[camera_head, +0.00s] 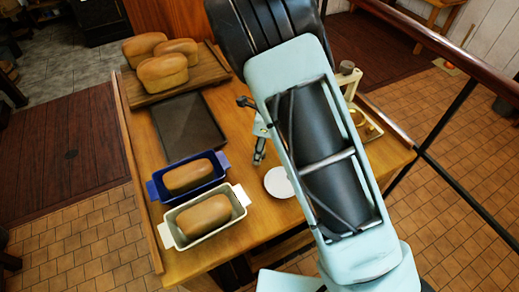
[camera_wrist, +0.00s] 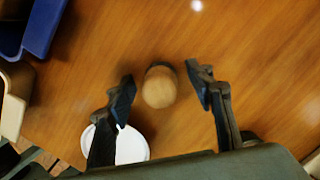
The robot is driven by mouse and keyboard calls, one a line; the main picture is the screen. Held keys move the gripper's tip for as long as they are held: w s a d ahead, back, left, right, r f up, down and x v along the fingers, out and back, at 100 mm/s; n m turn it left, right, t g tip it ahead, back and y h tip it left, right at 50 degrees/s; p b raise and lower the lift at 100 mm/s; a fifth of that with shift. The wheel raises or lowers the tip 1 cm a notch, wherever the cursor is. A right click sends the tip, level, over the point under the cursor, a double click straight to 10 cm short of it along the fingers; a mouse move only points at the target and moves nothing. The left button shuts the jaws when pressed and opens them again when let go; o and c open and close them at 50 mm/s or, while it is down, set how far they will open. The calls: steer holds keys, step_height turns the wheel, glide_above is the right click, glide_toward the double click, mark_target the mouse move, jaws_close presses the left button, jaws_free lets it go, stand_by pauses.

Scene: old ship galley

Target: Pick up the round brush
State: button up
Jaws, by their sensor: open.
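The round brush (camera_wrist: 159,88) shows in the wrist view as a round, pale wooden knob with a dark edge behind it, on the wooden table (camera_wrist: 255,60). My gripper (camera_wrist: 162,92) is open, with one finger on each side of the knob and a visible gap to both. I cannot tell how far the fingertips are above the table. In the head view my gripper (camera_head: 253,131) hangs over the table's middle, and I cannot make out the brush there; my arm covers part of that area.
A white disc (camera_head: 280,183) lies close by. Left are a blue loaf pan (camera_head: 156,192) and a cream one (camera_head: 168,234), each with bread. A dark tray (camera_head: 187,126) and a board (camera_head: 205,77) with loaves lie further back. A wooden stand (camera_head: 352,82) is partly behind my arm.

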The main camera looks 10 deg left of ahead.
steer(key=c, duration=1.2)
steer(key=shift+r, duration=0.5)
step_height(320, 180, up, 2)
steer(key=shift+w+a+r, duration=0.1)
steer(key=shift+r, duration=0.05)
steer(key=s+a+r, duration=0.2)
steer(key=s+r, duration=0.7)
steer(key=s, duration=0.5)
steer(key=shift+a+r, duration=0.3)
steer(key=shift+r, duration=0.1)
